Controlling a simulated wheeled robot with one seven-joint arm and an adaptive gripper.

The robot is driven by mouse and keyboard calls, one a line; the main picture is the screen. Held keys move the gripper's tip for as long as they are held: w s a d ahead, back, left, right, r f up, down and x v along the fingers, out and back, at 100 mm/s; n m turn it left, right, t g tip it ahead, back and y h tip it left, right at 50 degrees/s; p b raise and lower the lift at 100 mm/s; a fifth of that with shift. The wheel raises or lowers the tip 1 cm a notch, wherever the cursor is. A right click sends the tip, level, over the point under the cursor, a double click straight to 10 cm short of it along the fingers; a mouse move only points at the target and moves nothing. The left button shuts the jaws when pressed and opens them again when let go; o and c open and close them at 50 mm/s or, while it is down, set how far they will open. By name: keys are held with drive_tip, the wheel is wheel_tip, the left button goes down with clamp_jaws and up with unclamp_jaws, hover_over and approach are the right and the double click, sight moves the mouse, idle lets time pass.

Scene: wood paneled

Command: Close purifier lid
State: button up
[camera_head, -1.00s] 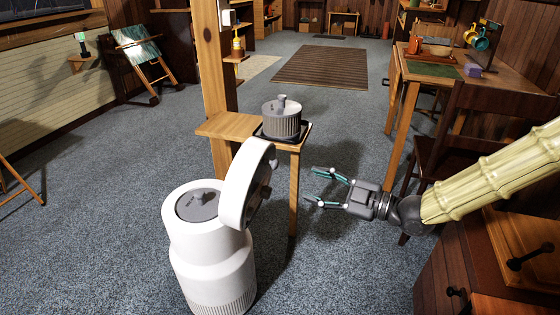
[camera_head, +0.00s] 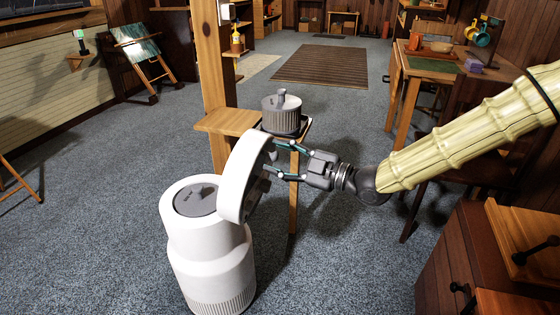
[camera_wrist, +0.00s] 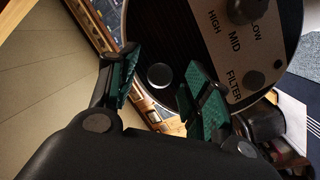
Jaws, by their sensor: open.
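The white purifier (camera_head: 212,264) stands on the carpet, with a grey round part (camera_head: 196,200) on its top. Its white lid (camera_head: 241,180) is open, tilted up on edge at the right side of the body. A small round knob (camera_wrist: 160,76) appears between my open fingertips. I cannot tell whether the fingers touch the lid.
A small wooden stand (camera_head: 228,121) behind the lid carries a grey ribbed pot (camera_head: 282,114) on a dark tray, close above my gripper. A wooden post (camera_head: 214,60) rises behind. A dark wooden cabinet (camera_head: 450,262) is at the right front.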

drive_tip(key=shift+w+a, duration=0.1)
drive_tip(key=shift+a, duration=0.15)
clamp_jaws()
drive_tip(key=shift+r, duration=0.1)
